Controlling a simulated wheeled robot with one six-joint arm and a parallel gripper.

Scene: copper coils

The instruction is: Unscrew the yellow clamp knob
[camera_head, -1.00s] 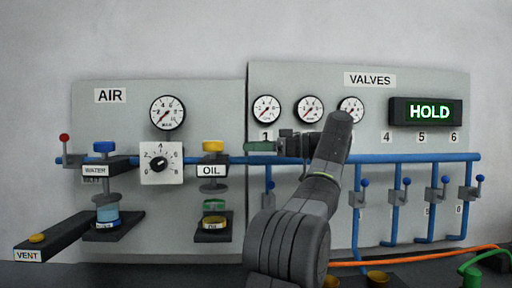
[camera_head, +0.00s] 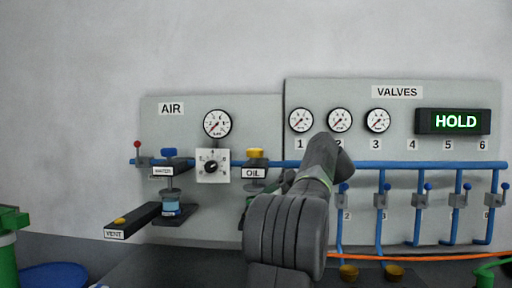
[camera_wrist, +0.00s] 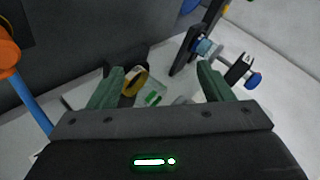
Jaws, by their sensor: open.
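The yellow clamp knob (camera_head: 255,153) sits on top of the clamp behind the OIL label (camera_head: 253,173) in the head view. The clamp's lower part is mostly hidden behind my arm. My gripper is mostly hidden by my arm in the head view. In the wrist view my gripper (camera_wrist: 160,76) is open, with two green fingers wide apart. Between them, further off, show a yellow ring-shaped part (camera_wrist: 135,80) on a dark base and a small green part (camera_wrist: 152,98). I cannot make out the clamp knob itself in the wrist view. Nothing is held.
The WATER clamp with its blue knob (camera_head: 168,152) stands left of OIL. The dark VENT arm (camera_head: 133,221) juts forward at lower left. A dial (camera_head: 212,166) sits between the clamps. A blue pipe (camera_head: 420,165) with several valves runs right. A HOLD display (camera_head: 453,121) is lit.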

